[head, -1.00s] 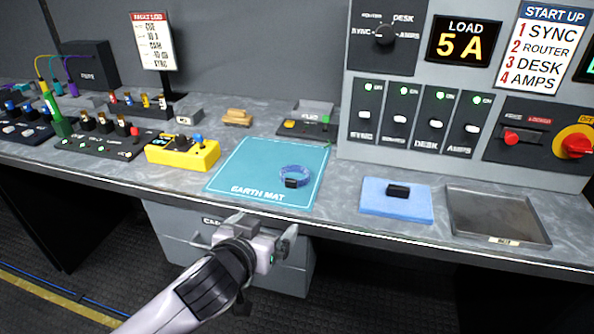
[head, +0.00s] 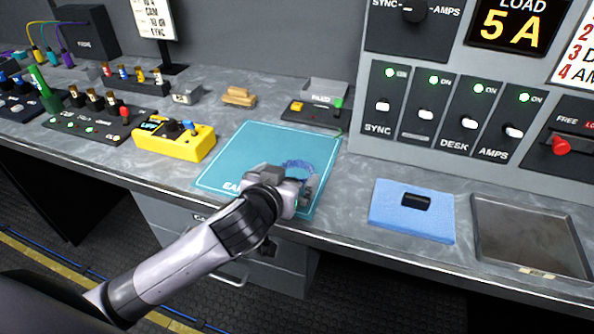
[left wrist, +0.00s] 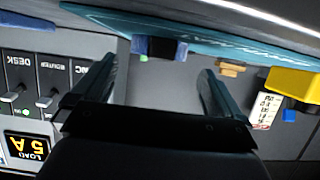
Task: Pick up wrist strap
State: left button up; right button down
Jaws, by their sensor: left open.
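The wrist strap (head: 299,166) is a blue coiled band lying on the teal earth mat (head: 237,155) on the bench. In the head view my left gripper (head: 290,178) is over the front part of the mat, just in front of the strap, and hides its lower part with the black block. In the left wrist view, which is upside down, the strap (left wrist: 143,46) with its dark block shows ahead between the two spread fingers. The left gripper is open and empty. My right gripper is not in view.
A yellow box (head: 173,140) stands left of the mat. A blue pad (head: 390,222) with a black block and a grey metal tray (head: 528,236) lie to the right. The switch panel (head: 458,148) rises behind them. The bench front edge runs below the gripper.

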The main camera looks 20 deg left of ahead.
aim_at(301, 164)
pick_arm(q)
jog(key=shift+x, duration=2.15)
jog(key=shift+d+f, duration=0.1)
jog(key=shift+d, duration=0.05)
jog(key=c, duration=0.8)
jog(key=shift+c, duration=0.2)
